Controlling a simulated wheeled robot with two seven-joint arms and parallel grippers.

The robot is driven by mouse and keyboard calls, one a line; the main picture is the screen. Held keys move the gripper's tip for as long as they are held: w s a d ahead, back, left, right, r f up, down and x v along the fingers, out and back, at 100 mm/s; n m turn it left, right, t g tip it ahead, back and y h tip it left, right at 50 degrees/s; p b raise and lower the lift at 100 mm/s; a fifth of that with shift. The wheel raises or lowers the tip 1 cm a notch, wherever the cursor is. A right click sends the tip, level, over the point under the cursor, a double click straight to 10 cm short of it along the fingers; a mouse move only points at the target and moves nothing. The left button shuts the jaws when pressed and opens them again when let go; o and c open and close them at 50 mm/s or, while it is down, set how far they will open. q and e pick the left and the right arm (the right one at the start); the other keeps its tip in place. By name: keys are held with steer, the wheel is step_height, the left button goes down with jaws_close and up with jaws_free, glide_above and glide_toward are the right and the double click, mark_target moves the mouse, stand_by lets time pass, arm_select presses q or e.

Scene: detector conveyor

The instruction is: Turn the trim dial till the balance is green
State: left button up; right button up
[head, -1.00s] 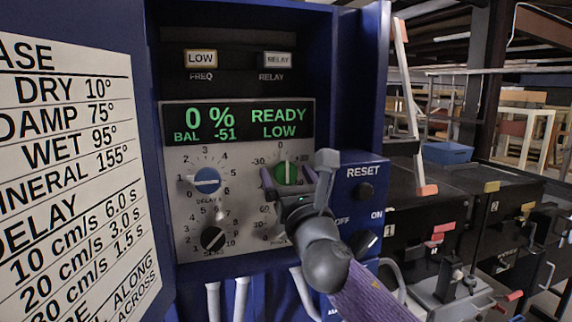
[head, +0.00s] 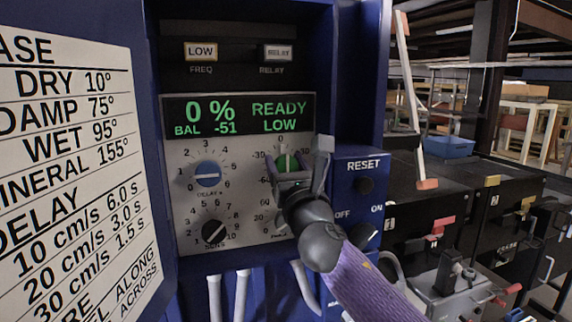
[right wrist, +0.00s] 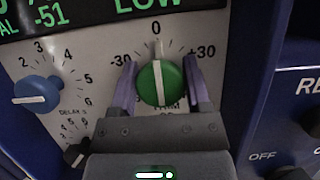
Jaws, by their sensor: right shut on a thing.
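The green trim dial (head: 287,162) sits at the upper right of the grey panel. In the right wrist view the dial (right wrist: 155,84) has a white pointer line just about at the 0 mark. My right gripper (right wrist: 160,88) is shut on the dial, one purple finger on each side. In the head view the gripper (head: 289,174) partly hides the dial and its lower scale. The display (head: 238,119) reads 0 %, BAL -51, READY and LOW, all in green letters. My left gripper is not in view.
A blue delay dial (head: 207,175) and a black sens dial (head: 213,233) are to the left on the panel. The reset button (head: 365,186) and an off/on switch (head: 364,237) are close on the right. A white chart (head: 75,160) stands at far left.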

steer(key=m+h, duration=0.2)
steer(key=m, duration=0.2)
steer(key=shift+t, duration=0.3)
steer(key=m+h, duration=0.2)
steer(key=m, duration=0.2)
steer(key=m+h, duration=0.1)
steer(key=m, duration=0.2)
steer(key=shift+d+m+h, duration=0.1)
steer(key=shift+m+h, duration=0.3)
steer(key=m+g+h+p, duration=0.1)
steer(key=m, duration=0.2)
steer(key=shift+h, duration=0.3)
steer(key=m+g+p, duration=0.1)
steer(key=m, duration=0.2)
steer(key=m+g+p, duration=0.1)
steer(key=m, duration=0.2)
steer(key=shift+h+p, duration=0.4)
steer(key=m+g+p, duration=0.2)
steer(key=m+p, duration=0.1)
steer(key=m, duration=0.1)
steer(key=shift+d+f, duration=0.1)
steer(key=shift+f, duration=0.1)
steer(key=shift+f+m+g+p, duration=0.15)
steer(key=shift+m+g+p, duration=0.45)
steer(key=shift+m, duration=0.4)
steer(key=shift+y, duration=0.3)
